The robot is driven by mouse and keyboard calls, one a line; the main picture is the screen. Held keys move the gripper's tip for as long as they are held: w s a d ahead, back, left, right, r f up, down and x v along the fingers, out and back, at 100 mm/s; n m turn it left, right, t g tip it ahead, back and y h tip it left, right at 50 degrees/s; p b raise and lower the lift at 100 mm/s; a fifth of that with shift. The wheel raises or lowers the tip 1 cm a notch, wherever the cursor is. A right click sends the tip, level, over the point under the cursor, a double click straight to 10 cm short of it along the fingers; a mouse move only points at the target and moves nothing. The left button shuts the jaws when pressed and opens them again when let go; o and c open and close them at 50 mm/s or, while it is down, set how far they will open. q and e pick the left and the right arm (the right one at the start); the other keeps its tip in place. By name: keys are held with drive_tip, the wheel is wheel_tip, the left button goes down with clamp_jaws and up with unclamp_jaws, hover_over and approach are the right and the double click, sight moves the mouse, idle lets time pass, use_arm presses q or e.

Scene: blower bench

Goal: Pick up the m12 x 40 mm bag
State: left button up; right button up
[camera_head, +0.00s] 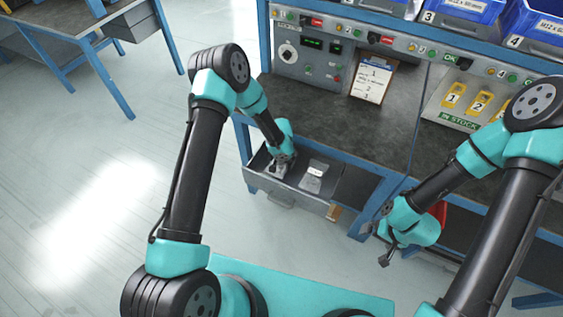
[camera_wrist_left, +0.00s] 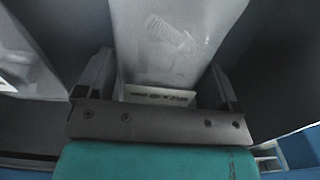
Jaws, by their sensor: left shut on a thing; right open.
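A clear bag with a bolt in it (camera_wrist_left: 170,45) lies between the fingers of my left gripper (camera_wrist_left: 158,80). Its white label (camera_wrist_left: 158,96) is upside down in the left wrist view and seems to read M12 x 40 mm. In the head view my left gripper (camera_head: 280,160) reaches down into the left part of an open grey drawer (camera_head: 290,194), shut on this bag, which it mostly hides. A second clear bag with a white label (camera_head: 314,178) lies to its right in the drawer. My right gripper (camera_head: 383,238) is open and empty, right of the drawer.
The drawer hangs under a blue-framed bench with a dark top (camera_head: 340,125). On the bench stand a clipboard (camera_head: 373,79) and a tray of yellow numbered cards (camera_head: 470,105). Blue bins (camera_head: 462,12) stand above. A red bin (camera_head: 438,212) is behind my right gripper.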

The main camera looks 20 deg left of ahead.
use_arm(q)
drive_tip(key=shift+r, duration=0.1)
drive_tip(key=shift+s+r, duration=0.1)
drive_tip(key=shift+r, duration=0.45)
drive_tip(key=shift+s+a, duration=0.2)
drive_tip(key=shift+s, duration=0.7)
drive_tip(key=shift+s+a, duration=0.2)
drive_tip(key=shift+s, duration=0.65)
drive_tip(key=shift+s+r, duration=0.1)
drive_tip(key=shift+s, duration=0.05)
wheel_tip(320, 180, up, 14)
drive_tip(key=shift+f, duration=0.2)
